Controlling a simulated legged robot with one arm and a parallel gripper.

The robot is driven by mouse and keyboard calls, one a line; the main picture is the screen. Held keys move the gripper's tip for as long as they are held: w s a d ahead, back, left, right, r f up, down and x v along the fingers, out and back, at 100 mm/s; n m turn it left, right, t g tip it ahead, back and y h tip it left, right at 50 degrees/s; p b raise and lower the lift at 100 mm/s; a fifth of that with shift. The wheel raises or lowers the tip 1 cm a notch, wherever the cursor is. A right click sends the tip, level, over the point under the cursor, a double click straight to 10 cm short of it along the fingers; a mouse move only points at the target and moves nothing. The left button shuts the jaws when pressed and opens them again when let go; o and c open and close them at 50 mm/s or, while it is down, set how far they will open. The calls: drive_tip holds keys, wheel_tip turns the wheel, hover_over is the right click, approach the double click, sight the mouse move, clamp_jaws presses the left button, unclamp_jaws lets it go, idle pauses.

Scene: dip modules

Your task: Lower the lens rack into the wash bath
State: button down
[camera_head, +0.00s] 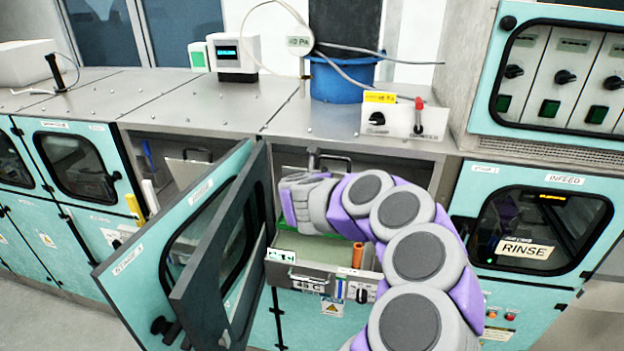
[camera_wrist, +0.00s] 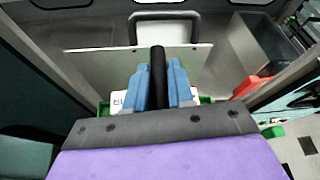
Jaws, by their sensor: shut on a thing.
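In the wrist view, the two blue fingers of my gripper (camera_wrist: 159,85) are shut on a black upright bar, which looks like the handle of the lens rack (camera_wrist: 158,62). Green and white parts show low on both sides of the fingers, partly hidden by my gripper body. In the head view, my gripper is inside the open bay of the wash bath (camera_head: 315,272), above its front ledge. A green strip (camera_head: 283,230) shows just under it. The lenses and the bath's liquid are hidden, and I cannot tell how deep the rack sits.
A teal door (camera_head: 180,235) and a dark-framed door (camera_head: 225,245) stand open left of my arm. A pale plate with a handle (camera_wrist: 100,68) stands beyond the fingers. An orange cylinder (camera_head: 357,254) stands at the bay's front right. The closed rinse cabinet (camera_head: 535,230) is to the right.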

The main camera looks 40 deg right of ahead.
drive_tip(key=shift+w+f, duration=0.1)
drive_tip(key=shift+f, duration=0.3)
drive_tip(key=shift+f+b, duration=0.55)
drive_tip(key=shift+f, duration=0.8)
